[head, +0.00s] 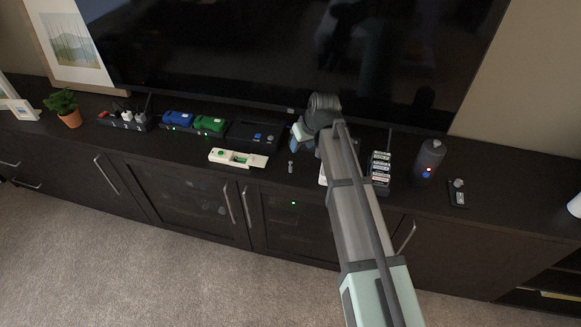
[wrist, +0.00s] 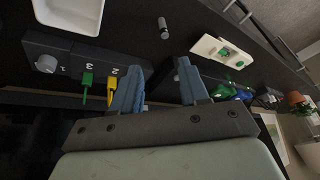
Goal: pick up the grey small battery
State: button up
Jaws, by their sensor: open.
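The grey small battery (head: 290,167) stands or lies on the dark cabinet top, to the left of my arm in the head view; its exact pose is too small to tell there. In the wrist view a small grey cylinder, the battery (wrist: 163,27), lies beyond my fingertips near the top edge. My gripper (wrist: 158,66) is open, with its two blue-grey fingers apart and nothing between them. There is a visible space between the fingertips and the battery. In the head view my gripper (head: 303,132) is partly hidden by my own arm.
A white device with green parts (head: 238,158) lies left of the battery. A white tray (wrist: 70,13) and a dark numbered panel with green and yellow plugs (wrist: 88,72) are on the other side. The television (head: 280,50) stands close behind. The cabinet's front edge is near.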

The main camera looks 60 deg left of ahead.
aim_at(291, 163)
jog(key=a+f+n, duration=0.1)
jog(key=f, duration=0.1)
jog(key=a+f+n, duration=0.1)
jog(key=f, duration=0.2)
jog(key=s+a+f+n, duration=0.1)
jog(key=f, duration=0.1)
jog(key=shift+f, duration=0.35)
jog(key=shift+d+x, duration=0.2)
jog(key=shift+x, duration=2.55)
jog(key=shift+s, duration=0.1)
jog(key=shift+c, duration=0.3)
grip_shut()
